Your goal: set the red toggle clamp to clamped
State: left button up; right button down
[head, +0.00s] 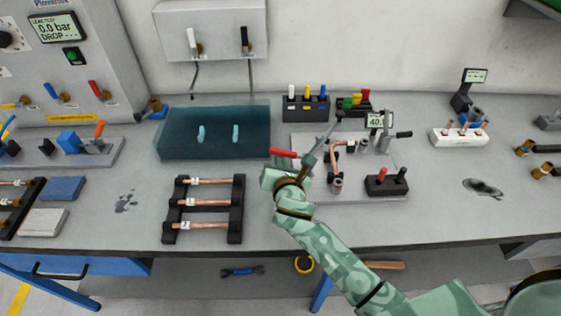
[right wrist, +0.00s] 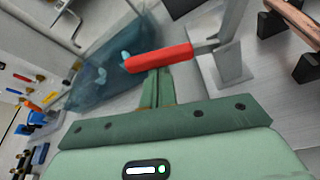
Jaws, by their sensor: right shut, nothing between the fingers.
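The toggle clamp's red handle (head: 283,153) points left from the fixture plate at the middle of the bench, lying nearly level. In the right wrist view the red handle (right wrist: 158,58) runs to a grey metal bracket (right wrist: 222,70). My right gripper (head: 309,161) is at the handle, with its arm coming from the lower right. In the right wrist view its fingers (right wrist: 157,88) are together and empty, their tips partly hidden behind the handle. I cannot tell whether they touch it. The clamp's lower parts are partly hidden by my gripper. My left gripper is not in view.
A bent copper tube (head: 335,157) stands on the fixture plate (head: 305,143) right of my gripper. A teal translucent case (head: 215,143) and a rack of copper tubes (head: 210,201) lie to the left.

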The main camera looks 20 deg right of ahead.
aim_at(287, 153)
jog(key=shift+d+r+m+y+p, duration=0.15)
jog(key=shift+r+m+y+p, duration=0.15)
jog(key=shift+r+m+p, duration=0.4)
jog(key=shift+s+d+r+m+t+y+p, duration=0.1)
jog(key=shift+d+r+m+t+y+p, duration=0.15)
jog(key=shift+r+m, duration=0.2)
jog(key=shift+s+d+r+m+t+y+p, duration=0.15)
jog(key=shift+r+m+t+p, duration=0.15)
jog(key=shift+m, duration=0.25)
jog(key=shift+d+r+m+y, duration=0.3)
jog(key=shift+r+m, duration=0.1)
jog(key=shift+m, duration=0.3)
jog(key=shift+s+d+r+m+t+y, duration=0.3)
jog(key=shift+d+r+m+t, duration=0.25)
jog(key=shift+d+m, duration=0.35)
jog(key=shift+s+d+r+m+t+y, duration=0.15)
jog(key=shift+d+r+m+t+y, duration=0.3)
jog(key=shift+m, duration=0.65)
jog(key=shift+d+r, duration=0.1)
jog(key=shift+d, duration=0.05)
jog(key=shift+d, duration=0.1)
